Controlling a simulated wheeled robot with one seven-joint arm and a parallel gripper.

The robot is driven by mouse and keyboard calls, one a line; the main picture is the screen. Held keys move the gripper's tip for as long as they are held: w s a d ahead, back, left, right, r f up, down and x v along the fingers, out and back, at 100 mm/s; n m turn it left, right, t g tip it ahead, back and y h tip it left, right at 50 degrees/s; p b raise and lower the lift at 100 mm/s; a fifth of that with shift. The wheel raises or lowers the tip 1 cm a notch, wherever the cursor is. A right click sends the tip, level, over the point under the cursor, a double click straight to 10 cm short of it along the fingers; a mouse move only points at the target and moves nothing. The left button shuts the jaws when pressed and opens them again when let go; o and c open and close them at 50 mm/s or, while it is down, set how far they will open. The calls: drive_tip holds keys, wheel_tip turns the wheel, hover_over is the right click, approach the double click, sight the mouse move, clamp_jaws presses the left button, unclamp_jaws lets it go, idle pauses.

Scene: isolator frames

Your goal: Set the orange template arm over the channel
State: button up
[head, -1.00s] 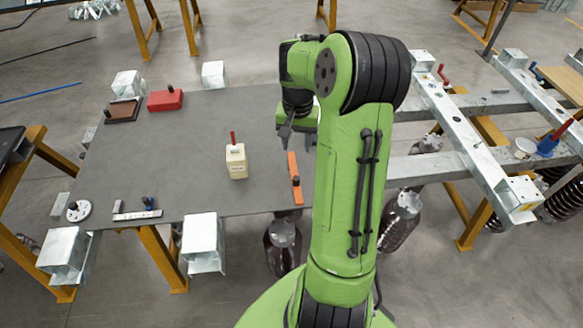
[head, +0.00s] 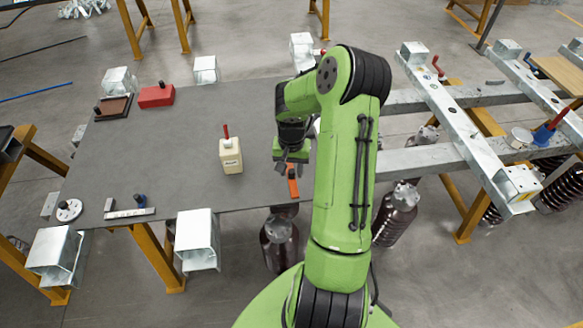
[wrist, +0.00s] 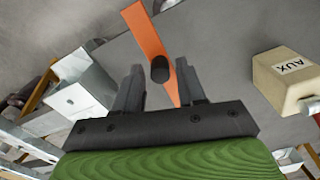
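The orange template arm (head: 292,182) is a flat strip near the right edge of the grey table, partly hidden by my gripper in the head view. In the wrist view the orange template arm (wrist: 147,35) shows with its black knob (wrist: 160,70) upright between my fingers. My gripper (head: 290,166) is just over it; in the wrist view my gripper (wrist: 159,72) is open, with a finger either side of the knob and gaps visible. I cannot tell whether the fingertips are at knob height. A galvanised beam (head: 455,125), perhaps the channel, lies right of my arm.
A cream AUX container (head: 231,157) with a red top stands on the table (head: 180,125), left of my gripper. Dark bottle-shaped insulators (head: 396,215) stand below the beams.

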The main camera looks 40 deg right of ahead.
clamp_jaws()
drive_tip(key=shift+d, duration=0.1)
